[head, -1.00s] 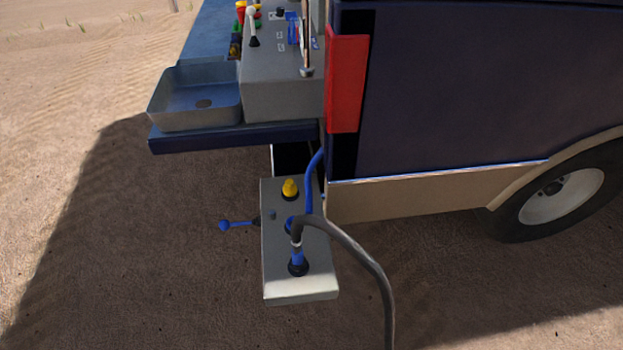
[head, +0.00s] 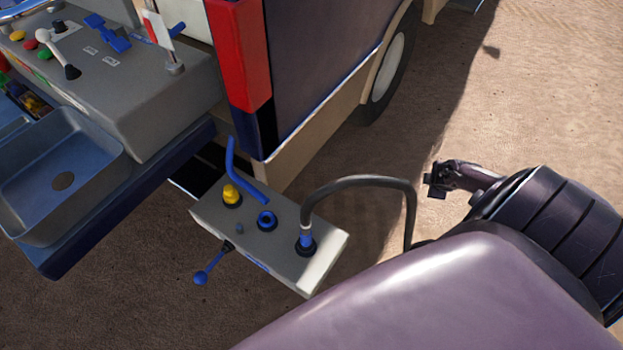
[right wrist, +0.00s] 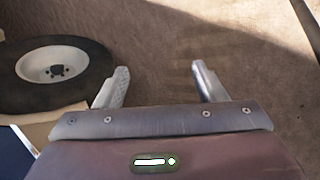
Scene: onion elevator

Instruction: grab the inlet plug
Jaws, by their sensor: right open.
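The inlet plug (head: 306,238) is blue, at the end of a dark hose (head: 362,182). It sits upright in the right-hand socket of a grey box (head: 290,262) low beside the vehicle, in the head view. My right gripper (head: 434,181) is to the right of the plug and apart from it, beyond the hose. In the right wrist view my right gripper (right wrist: 160,82) has its two fingers spread with nothing between them. The plug is not in the right wrist view. My left gripper is not in view.
On the box are a yellow plug (head: 231,194), an empty-looking blue-ringed socket (head: 267,219) and a blue-knobbed lever (head: 203,276). A control panel (head: 150,95) and a grey basin (head: 60,195) stand to the left. A wheel (right wrist: 55,72) shows in the wrist view. Open ground lies right.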

